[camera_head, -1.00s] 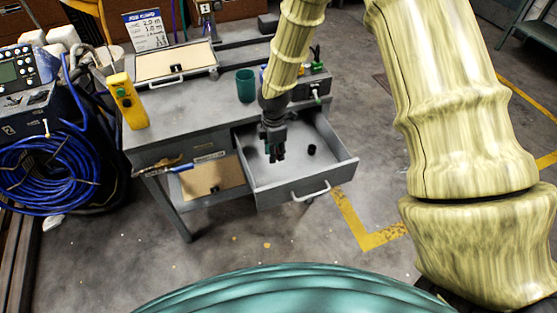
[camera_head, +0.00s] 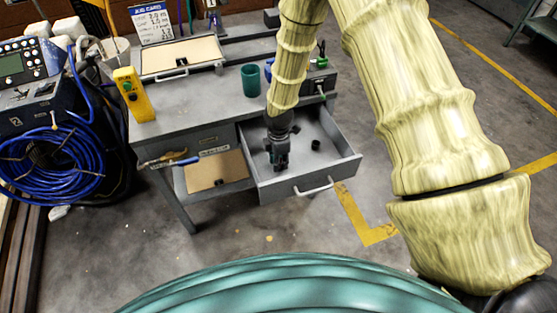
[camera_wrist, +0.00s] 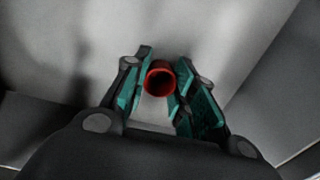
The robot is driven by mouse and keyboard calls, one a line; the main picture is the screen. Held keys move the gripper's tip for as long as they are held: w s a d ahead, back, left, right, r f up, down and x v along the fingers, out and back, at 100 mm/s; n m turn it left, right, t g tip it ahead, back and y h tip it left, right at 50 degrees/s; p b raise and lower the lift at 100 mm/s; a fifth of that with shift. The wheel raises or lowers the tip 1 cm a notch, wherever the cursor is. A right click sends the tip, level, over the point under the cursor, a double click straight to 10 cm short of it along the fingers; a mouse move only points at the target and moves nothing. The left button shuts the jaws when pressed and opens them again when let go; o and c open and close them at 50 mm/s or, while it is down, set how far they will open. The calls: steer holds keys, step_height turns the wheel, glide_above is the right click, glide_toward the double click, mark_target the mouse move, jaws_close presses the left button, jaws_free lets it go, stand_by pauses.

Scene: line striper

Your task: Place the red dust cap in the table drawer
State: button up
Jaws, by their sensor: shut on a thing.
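My gripper (camera_head: 279,163) is inside the open table drawer (camera_head: 346,167), pointing down. In the wrist view its teal finger pads (camera_wrist: 160,100) are on both sides of the red dust cap (camera_wrist: 159,70), a small ring with a dark hollow middle. The gripper is shut on the cap, which sits at the fingertips above the pale drawer floor. Whether the cap touches the floor I cannot tell. In the head view the cap is hidden by the gripper. The drawer is pulled out, with its handle (camera_head: 313,189) at the front.
A small black cylinder (camera_head: 316,145) stands in the drawer, right of my gripper. On the tabletop are a teal cup (camera_head: 250,80) and a yellow control box (camera_head: 134,95). The drawer walls surround my gripper.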

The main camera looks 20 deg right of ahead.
steer(key=shift+f, duration=0.15)
steer(key=o, duration=0.7)
step_height(320, 180, up, 12)
steer(key=b, duration=0.2)
steer(key=shift+r, duration=0.2)
stand_by(0.3)
